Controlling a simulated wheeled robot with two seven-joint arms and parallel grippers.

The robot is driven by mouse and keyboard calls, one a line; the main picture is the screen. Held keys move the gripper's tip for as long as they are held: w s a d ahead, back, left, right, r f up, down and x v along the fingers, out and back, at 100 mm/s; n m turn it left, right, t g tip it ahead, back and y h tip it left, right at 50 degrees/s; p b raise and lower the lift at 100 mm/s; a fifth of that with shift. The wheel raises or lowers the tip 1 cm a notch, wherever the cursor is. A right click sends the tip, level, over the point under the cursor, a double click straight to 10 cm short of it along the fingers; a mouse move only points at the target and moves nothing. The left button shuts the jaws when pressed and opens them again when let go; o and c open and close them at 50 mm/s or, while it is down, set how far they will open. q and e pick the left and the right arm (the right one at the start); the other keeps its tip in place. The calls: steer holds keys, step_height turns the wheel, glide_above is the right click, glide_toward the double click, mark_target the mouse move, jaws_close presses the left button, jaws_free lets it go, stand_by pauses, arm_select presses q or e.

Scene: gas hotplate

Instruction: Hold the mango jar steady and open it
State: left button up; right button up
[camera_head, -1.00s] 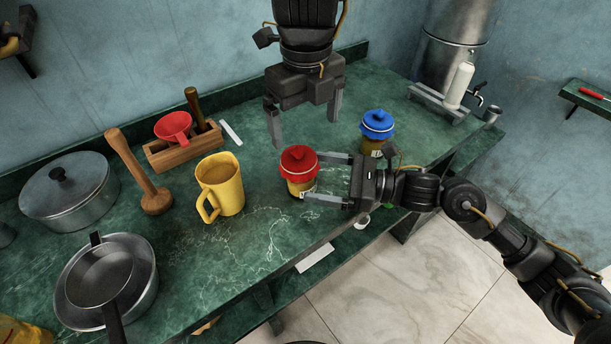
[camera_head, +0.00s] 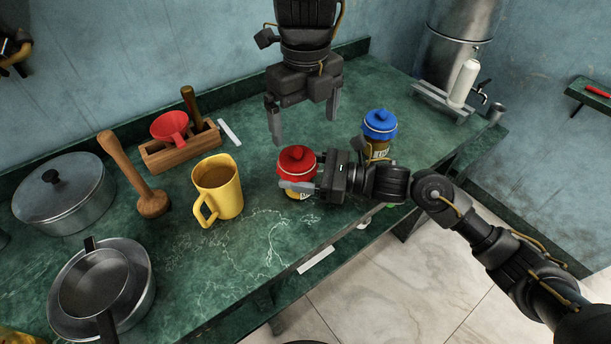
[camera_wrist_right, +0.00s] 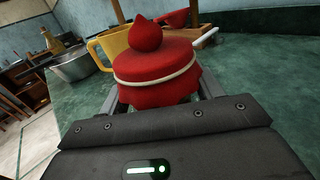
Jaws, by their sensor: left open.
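A jar with a red cloth-like lid (camera_head: 297,160) stands upright on the green counter. The same red lid (camera_wrist_right: 157,68) fills the middle of the right wrist view, with a pale band around it. My right gripper (camera_head: 305,188) reaches in from the right with its fingers on both sides of this jar, below the lid. Whether they press on it is hidden. A second jar with a blue lid (camera_head: 379,124) stands behind my right wrist. The labels are too small or covered to tell which is mango. My left gripper (camera_head: 304,122) is open and empty, above and behind the red-lidded jar.
A yellow jug (camera_head: 218,190) stands left of the red-lidded jar. A wooden box (camera_head: 180,150) with a red funnel, a wooden pestle (camera_head: 135,176), pans (camera_head: 100,290) and a lidded pot (camera_head: 62,190) are further left. The counter's front edge is close to the jar.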

mark_target(297, 146)
steer(key=shift+c, duration=1.1)
arm_select(q)
steer(key=shift+c, duration=0.3)
arm_select(e)
steer(key=c, duration=0.4)
arm_select(q)
steer(key=shift+w+r, duration=0.25)
steer(key=shift+r, duration=0.4)
steer(key=shift+c, duration=0.2)
arm_select(e)
steer(key=shift+c, duration=0.2)
arm_select(q)
steer(key=f+m, duration=0.3)
steer(key=m, duration=0.3)
steer(key=a+f+m, duration=0.1)
steer(key=f+m, duration=0.1)
steer(key=m, duration=0.4)
steer(key=f+m, duration=0.3)
steer(key=m, duration=0.4)
steer(key=shift+a+f, duration=0.3)
steer(key=shift+a, duration=0.05)
steer(key=shift+c, duration=0.4)
